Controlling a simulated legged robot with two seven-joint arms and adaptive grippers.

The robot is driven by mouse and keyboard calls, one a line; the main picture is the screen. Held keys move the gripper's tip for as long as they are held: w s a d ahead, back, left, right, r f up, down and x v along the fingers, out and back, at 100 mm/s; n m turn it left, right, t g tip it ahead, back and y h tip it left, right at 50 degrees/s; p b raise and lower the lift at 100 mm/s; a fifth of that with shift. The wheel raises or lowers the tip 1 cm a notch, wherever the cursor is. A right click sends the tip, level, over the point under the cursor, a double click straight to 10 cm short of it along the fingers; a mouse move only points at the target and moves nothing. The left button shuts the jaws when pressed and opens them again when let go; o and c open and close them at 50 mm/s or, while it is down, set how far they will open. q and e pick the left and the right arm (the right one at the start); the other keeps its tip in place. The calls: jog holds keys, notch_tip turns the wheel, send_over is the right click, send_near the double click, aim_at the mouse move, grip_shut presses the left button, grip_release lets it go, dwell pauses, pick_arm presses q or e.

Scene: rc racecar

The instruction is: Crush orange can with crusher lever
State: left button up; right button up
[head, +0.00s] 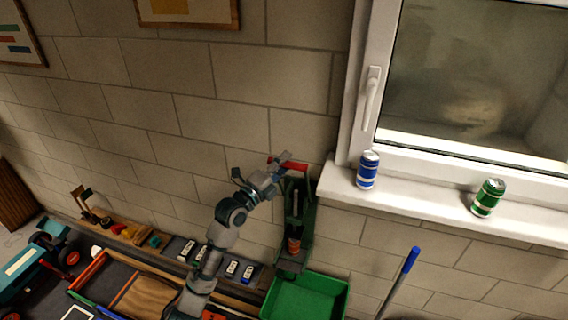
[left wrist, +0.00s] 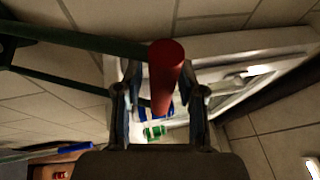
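The green can crusher (head: 297,205) is mounted on the wall left of the window. Its lever has a red handle (head: 292,166) at the top, which also shows in the left wrist view (left wrist: 166,72). The orange can (head: 293,245) sits low in the crusher and looks uncrushed, partly dark in shadow. My left gripper (head: 258,174) is beside the handle, on its left. In the left wrist view its fingers (left wrist: 162,105) are open, with the red handle showing between them and gaps on both sides. I cannot tell whether they touch it. My right gripper is not in view.
A green bin (head: 305,299) stands below the crusher. A blue can (head: 367,170) and a green can (head: 488,198) stand on the windowsill (head: 430,208). A workbench with tools and a toy vehicle (head: 35,262) lies at the lower left. A blue-tipped pole (head: 404,272) leans at right.

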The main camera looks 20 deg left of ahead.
pick_arm(q)
grip_shut()
jog(key=shift+s, duration=0.1)
